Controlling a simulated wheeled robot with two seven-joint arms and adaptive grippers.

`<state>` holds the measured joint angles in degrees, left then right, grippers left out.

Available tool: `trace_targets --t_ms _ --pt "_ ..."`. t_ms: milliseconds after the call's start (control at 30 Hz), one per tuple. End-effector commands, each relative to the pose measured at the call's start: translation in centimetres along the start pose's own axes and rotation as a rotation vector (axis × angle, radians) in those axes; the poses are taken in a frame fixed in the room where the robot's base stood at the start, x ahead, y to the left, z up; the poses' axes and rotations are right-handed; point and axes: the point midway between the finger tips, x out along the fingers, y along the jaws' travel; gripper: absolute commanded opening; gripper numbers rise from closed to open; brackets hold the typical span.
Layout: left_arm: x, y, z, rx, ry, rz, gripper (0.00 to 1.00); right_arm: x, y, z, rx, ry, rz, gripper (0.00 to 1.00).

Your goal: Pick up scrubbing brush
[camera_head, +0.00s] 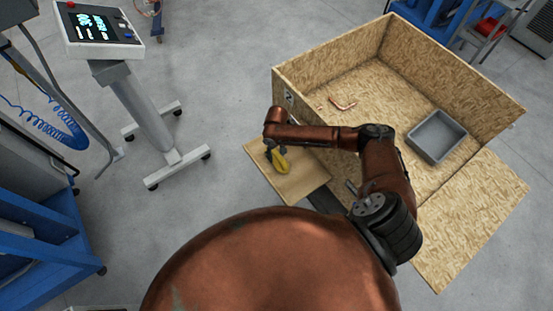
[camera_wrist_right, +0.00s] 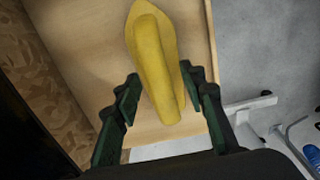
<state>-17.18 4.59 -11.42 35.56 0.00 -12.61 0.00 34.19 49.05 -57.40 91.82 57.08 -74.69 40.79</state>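A yellow scrubbing brush (camera_head: 281,161) lies on a small light wooden shelf (camera_head: 307,178) beside the big wooden crate. My right gripper (camera_head: 271,150) is over the brush, and the arm partly hides it. In the right wrist view the brush (camera_wrist_right: 155,65) points away from me, with its near end between the two dark green fingers of the right gripper (camera_wrist_right: 163,98). The fingers are spread wide, with a gap on both sides of the brush. My left gripper is not in view.
The open crate (camera_head: 400,40) holds a grey bin (camera_head: 437,136) and a bent copper tube (camera_head: 342,104). A control stand (camera_head: 140,110) with a screen stands to the left. A blue cart (camera_head: 45,240) is at the lower left. Grey floor between them is clear.

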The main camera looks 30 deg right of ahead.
Motion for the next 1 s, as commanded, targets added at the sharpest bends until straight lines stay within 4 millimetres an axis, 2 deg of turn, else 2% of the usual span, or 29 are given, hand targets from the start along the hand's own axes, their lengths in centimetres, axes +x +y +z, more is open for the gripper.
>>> trace_targets --t_ms 100,667,1000 --pt "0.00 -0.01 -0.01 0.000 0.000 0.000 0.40 -0.02 -0.01 0.01 0.000 0.000 0.000 0.38" --pt "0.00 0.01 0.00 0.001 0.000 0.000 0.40 -0.05 0.00 0.01 0.000 0.000 0.000 0.00" --pt "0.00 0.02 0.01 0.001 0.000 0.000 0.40 -0.13 -0.01 -0.04 0.000 0.001 0.000 0.00"
